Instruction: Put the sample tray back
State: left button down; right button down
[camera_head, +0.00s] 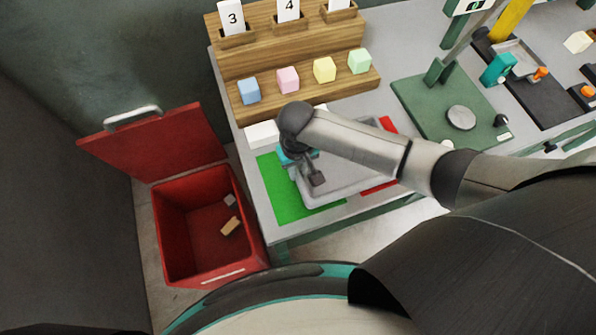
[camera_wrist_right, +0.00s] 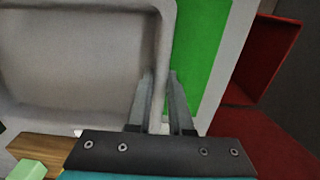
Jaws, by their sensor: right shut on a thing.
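The sample tray (camera_head: 348,176) is a shallow grey tray with a raised rim, at the front of the bench. It lies over or just above parts of a green mat (camera_head: 272,192) and a red mat (camera_head: 379,187); I cannot tell whether it touches them. My right gripper (camera_head: 314,178) is shut on its left rim. In the right wrist view the fingers (camera_wrist_right: 160,92) straddle the rim of the tray (camera_wrist_right: 75,45), which looks empty, with the green mat (camera_wrist_right: 200,40) beside it. My forearm hides part of the tray. My left gripper is not in view.
A stepped wooden rack (camera_head: 270,60) with number cards and blue, pink, yellow and green foam blocks stands behind. A green press (camera_head: 440,95) is to the right. An open red bin (camera_head: 175,235) with scraps stands left of the bench.

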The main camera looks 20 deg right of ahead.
jog(key=shift+f, duration=0.5)
jog(key=shift+f, duration=0.45)
jog(key=c, duration=0.8)
grip_release()
jog(key=shift+r, duration=0.1)
notch_tip(320, 180, up, 13)
jog(key=shift+f+p, duration=0.1)
jog(key=shift+p, duration=1)
